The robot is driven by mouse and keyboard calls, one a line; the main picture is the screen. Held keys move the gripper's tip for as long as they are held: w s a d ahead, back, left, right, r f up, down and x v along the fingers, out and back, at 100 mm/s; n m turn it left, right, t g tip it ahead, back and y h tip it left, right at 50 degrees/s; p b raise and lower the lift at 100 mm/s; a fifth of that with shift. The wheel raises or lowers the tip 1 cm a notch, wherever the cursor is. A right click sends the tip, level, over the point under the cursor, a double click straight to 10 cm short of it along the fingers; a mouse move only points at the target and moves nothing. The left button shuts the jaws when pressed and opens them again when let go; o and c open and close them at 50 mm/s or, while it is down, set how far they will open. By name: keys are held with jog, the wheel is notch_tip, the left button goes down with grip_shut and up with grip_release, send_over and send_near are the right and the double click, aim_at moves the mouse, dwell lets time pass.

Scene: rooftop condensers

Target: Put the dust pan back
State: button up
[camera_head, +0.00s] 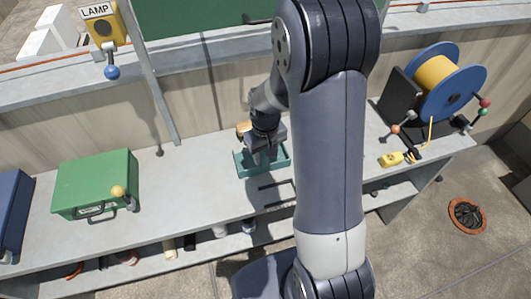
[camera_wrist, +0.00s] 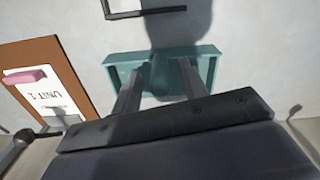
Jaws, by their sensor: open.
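A shallow teal tray-like piece, which looks like the dust pan (camera_head: 281,168), lies on the grey bench in the head view, partly hidden by my gripper. In the wrist view the teal piece (camera_wrist: 207,52) lies flat, with its raised rim showing. My gripper (camera_head: 262,154) points down over it. In the wrist view the two fingers of my gripper (camera_wrist: 163,72) are spread apart, with their tips over the teal piece. I cannot tell whether they touch it. Nothing is seen clamped between them.
Dark angular lines or a bracket (camera_wrist: 148,13) lie beside the teal piece. A green case (camera_head: 95,180) stands left, a blue-yellow reel (camera_head: 437,82) right. Bare bench separates case and teal piece.

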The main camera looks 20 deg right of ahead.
notch_tip(320, 180, up, 12)
jog(key=shift+r, duration=0.2)
dwell(0.4)
jog(key=shift+a, duration=0.1)
jog(key=shift+c, duration=0.5)
